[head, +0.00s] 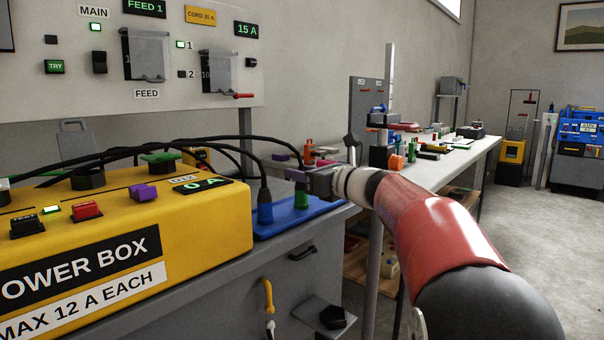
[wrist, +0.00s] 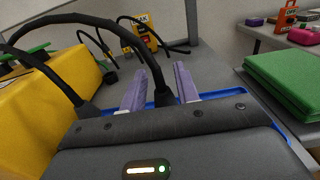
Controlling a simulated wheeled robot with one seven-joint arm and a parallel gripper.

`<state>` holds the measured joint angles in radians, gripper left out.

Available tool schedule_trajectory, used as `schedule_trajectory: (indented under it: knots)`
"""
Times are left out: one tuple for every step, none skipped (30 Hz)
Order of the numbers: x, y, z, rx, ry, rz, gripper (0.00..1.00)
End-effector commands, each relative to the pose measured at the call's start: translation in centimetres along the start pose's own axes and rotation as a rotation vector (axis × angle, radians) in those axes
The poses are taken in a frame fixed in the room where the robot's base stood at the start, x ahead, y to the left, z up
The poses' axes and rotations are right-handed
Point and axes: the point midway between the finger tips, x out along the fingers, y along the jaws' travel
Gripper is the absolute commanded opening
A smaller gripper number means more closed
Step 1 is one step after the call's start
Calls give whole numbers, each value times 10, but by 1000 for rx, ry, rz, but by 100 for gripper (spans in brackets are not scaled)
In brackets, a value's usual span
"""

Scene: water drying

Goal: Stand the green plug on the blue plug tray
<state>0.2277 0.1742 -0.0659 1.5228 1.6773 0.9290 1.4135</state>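The green plug (head: 301,198) stands on the blue plug tray (head: 292,226) at the tray's right part, below my gripper. My gripper (head: 289,167) is at the top of this plug. In the wrist view its two pale purple fingers (wrist: 161,82) are apart, with a black cable end between them and narrow gaps on both sides. A blue plug (head: 265,212) with a black cable stands on the tray to the left of the green plug. In the wrist view my gripper body hides most of the tray and the plug's lower part; only strips of blue tray show.
The yellow power box (head: 205,215) stands close on the left, with black cables arching over to the tray. The grey cabinet top (wrist: 205,62) is partly clear beyond the tray. A folded green item (wrist: 283,80) lies on the right in the wrist view.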

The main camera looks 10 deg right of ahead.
Motion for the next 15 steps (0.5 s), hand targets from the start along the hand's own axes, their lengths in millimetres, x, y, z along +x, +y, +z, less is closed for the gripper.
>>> schedule_trajectory:
  knots:
    - [0, 0, 0, 0, 0, 0, 31]
    - [0, 0, 0, 0, 0, 0, 31]
    - [0, 0, 0, 0, 0, 0, 31]
    - [0, 0, 0, 0, 0, 0, 31]
    - [0, 0, 0, 0, 0, 0, 31]
    - [0, 0, 0, 0, 0, 0, 31]
    - [0, 0, 1, 0, 0, 0, 31]
    - [0, 0, 2, 0, 0, 0, 31]
    - [0, 0, 5, -1, 0, 0, 31]
    - [-1, 0, 5, 0, 0, -1, 31]
    - [-5, 0, 4, 0, 0, -2, 31]
    - [-10, -1, 4, 0, 0, -2, 31]
    - [-15, -1, 4, -1, 0, -2, 31]
    - [-20, -1, 4, -1, 0, -3, 31]
    - [-29, -1, 4, -1, 0, -5, 31]
